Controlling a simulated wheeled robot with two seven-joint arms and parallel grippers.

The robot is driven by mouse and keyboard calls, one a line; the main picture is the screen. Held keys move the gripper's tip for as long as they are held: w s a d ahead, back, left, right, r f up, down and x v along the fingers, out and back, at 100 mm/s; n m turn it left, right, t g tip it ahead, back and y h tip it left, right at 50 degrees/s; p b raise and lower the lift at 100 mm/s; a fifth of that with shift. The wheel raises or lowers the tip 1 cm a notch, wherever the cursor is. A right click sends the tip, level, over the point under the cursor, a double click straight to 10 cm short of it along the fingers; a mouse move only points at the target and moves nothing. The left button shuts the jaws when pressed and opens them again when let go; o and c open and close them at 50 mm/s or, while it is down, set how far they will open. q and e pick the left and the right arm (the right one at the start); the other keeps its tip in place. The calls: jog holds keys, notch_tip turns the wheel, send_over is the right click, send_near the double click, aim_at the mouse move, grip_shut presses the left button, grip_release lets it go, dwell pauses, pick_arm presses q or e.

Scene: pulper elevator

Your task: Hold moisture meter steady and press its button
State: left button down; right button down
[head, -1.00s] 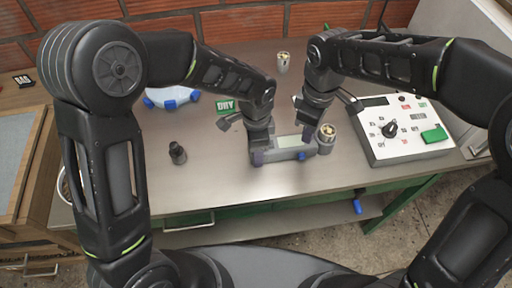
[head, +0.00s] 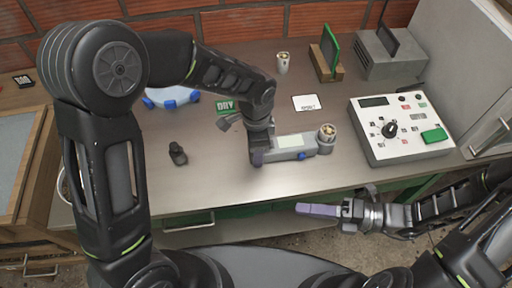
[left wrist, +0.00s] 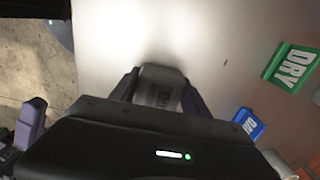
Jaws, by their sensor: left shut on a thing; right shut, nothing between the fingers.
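The moisture meter (head: 290,147) is a grey device with a pale screen and a blue part on its front side, lying on the metal table. My left gripper (head: 257,158) is shut on its left end; the left wrist view shows the grey end (left wrist: 158,92) between the two fingers. My right gripper (head: 318,210) is shut and empty, in front of the table's front edge and apart from the meter. It also shows at the left of the left wrist view (left wrist: 32,118). I cannot tell for certain which part is the button.
A cup of beans (head: 327,138) stands at the meter's right end. A control panel box (head: 385,150) is to the right. A green DRY block (head: 226,107), white card (head: 305,103), black object (head: 178,153) and second cup (head: 283,62) are around. The front middle table is clear.

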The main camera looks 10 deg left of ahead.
aim_at(308, 175)
jog(key=d+m+t, duration=0.1)
jog(key=m+t, duration=0.1)
jog(key=m, duration=0.2)
jog(key=w+d+f+m+t+h, duration=0.1)
jog(key=m+t, duration=0.1)
jog(key=m, duration=0.3)
jog(key=w+d+m+t, duration=0.1)
jog(key=m+t, duration=0.2)
jog(key=m, duration=0.2)
jog(key=shift+w+f, duration=0.15)
jog(key=shift+f, duration=0.05)
jog(key=shift+w, duration=0.15)
jog(key=shift+w+a, duration=0.45)
jog(key=shift+w, duration=0.9)
jog(key=shift+w+a, duration=0.4)
jog(key=shift+w, duration=1)
jog(key=shift+w+a, duration=0.45)
jog(key=shift+w, duration=0.9)
jog(key=shift+w, duration=0.1)
jog(key=shift+w+a, duration=0.1)
jog(key=shift+w, duration=0.15)
